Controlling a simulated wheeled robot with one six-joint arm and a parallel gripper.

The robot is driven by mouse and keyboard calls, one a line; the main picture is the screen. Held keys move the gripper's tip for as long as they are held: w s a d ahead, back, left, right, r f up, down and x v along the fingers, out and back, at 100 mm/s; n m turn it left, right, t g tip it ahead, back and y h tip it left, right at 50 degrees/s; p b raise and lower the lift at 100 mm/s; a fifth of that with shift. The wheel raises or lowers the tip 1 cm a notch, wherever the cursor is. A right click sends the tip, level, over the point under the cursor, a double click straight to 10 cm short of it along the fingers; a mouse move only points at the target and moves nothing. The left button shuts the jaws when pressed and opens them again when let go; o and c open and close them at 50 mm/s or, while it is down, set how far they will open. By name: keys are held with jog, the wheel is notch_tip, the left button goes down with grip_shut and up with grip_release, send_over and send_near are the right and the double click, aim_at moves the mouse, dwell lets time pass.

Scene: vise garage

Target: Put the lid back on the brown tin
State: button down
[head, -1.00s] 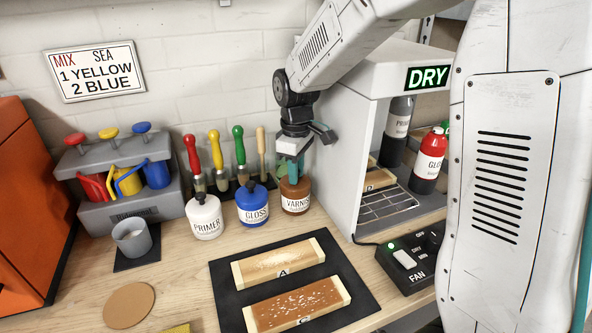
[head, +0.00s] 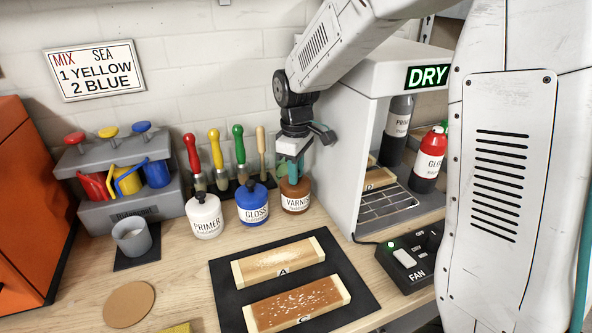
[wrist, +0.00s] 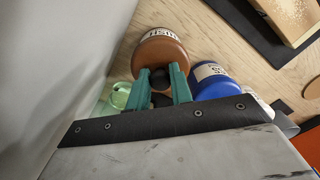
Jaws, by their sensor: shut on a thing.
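The brown tin (head: 295,196), labelled VARNISH, stands upright on the bench at the right end of the row of tins. My gripper (head: 291,172) points down directly over it. In the wrist view, my teal fingers (wrist: 161,88) are shut on the lid's dark knob (wrist: 158,82), with the brown tin (wrist: 163,50) right behind it. The lid is at the tin's top, but my fingers hide the seam. I cannot tell whether it is seated or slightly above.
The blue GLOSS tin (head: 252,205) stands close on the left, with the white PRIMER tin (head: 204,217) beyond it. Upright brushes (head: 239,155) stand behind. The drying cabinet (head: 350,150) is close on the right. A black mat (head: 345,262) with two wood blocks lies in front.

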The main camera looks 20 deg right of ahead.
dwell(0.3)
jog(key=c, duration=0.7)
grip_release()
jog(key=shift+r, duration=3.5)
grip_shut()
jog(key=shift+f, duration=0.25)
